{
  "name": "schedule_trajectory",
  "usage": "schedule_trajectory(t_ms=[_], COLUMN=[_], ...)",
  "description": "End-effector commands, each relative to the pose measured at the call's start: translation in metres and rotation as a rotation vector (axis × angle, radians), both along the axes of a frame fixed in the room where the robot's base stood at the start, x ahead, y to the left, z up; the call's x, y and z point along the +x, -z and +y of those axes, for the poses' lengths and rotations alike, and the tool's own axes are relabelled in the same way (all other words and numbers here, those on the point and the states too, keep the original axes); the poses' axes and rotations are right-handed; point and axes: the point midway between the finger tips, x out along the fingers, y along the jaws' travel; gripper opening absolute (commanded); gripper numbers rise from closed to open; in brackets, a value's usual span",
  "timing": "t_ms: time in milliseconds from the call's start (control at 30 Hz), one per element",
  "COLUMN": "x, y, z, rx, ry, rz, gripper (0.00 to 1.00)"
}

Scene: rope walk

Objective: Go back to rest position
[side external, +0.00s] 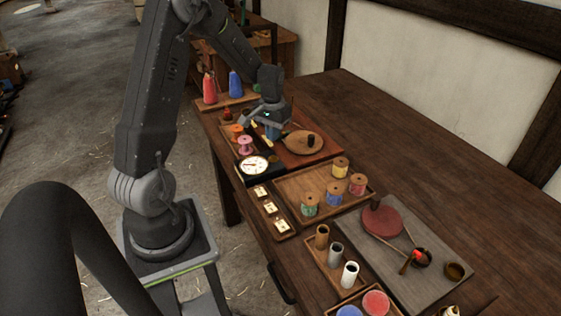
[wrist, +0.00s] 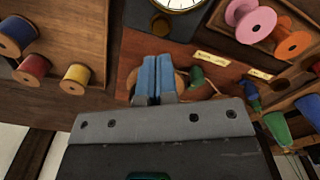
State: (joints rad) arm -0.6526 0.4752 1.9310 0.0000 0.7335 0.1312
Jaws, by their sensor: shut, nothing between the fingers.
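My gripper (side external: 271,131) hangs over the far part of the table, above the red-brown board (side external: 305,151). In the wrist view its two blue fingers (wrist: 156,65) are pressed together with nothing between them. Behind the fingers, a round wooden disc (wrist: 182,80) is partly hidden; in the side view the round wooden disc (side external: 301,143) lies just right of the gripper, with a dark piece on it. I cannot tell how high the fingertips are above the board.
A white dial (side external: 254,165) and pink spool (side external: 245,145) stand close by the gripper. A tray (side external: 284,182) holds several thread spools. Red (side external: 210,88) and blue (side external: 235,84) cones stand behind. The table's right side (side external: 400,150) is clear.

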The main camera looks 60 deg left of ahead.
Motion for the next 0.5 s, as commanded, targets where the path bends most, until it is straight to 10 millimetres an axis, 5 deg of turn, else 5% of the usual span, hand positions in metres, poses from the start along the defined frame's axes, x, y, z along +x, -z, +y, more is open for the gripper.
schedule_trajectory(t_ms=[167, 500], x=[0.004, -0.036], y=[-0.038, -0.144], z=[-0.032, -0.155], rx=[0.032, 0.111], ry=[0.056, 0.267], rz=[-0.046, -0.228], gripper=[0.00, 0.00])
